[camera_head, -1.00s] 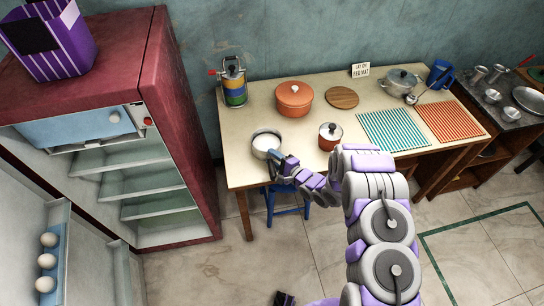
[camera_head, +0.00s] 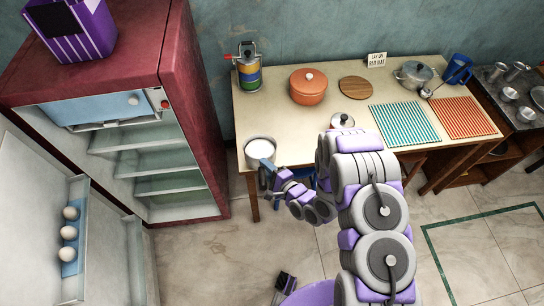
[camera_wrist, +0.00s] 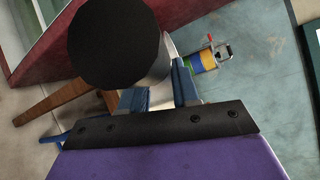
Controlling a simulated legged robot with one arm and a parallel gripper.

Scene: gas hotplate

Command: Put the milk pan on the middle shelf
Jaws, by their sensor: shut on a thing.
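The milk pan (camera_head: 260,151), a small grey pan with white inside, is at the table's front left corner in the head view, roughly upright. My gripper (camera_head: 266,172) is shut on its handle from the front right. I cannot tell how far the pan is above the table. In the wrist view the blue fingers (camera_wrist: 160,88) stand behind a large black disc that hides most of the pan. The open fridge (camera_head: 207,130) is at left, with several empty-looking shelves; the middle shelf (camera_head: 155,164) is among them.
The table (camera_head: 262,112) holds a lantern (camera_head: 249,72), an orange pot (camera_head: 308,86), a wooden board (camera_head: 356,89) and a lidded pot (camera_head: 342,121). The open fridge door (camera_head: 30,205) carries eggs (camera_head: 69,233). Floor (camera_head: 195,262) is clear before the fridge.

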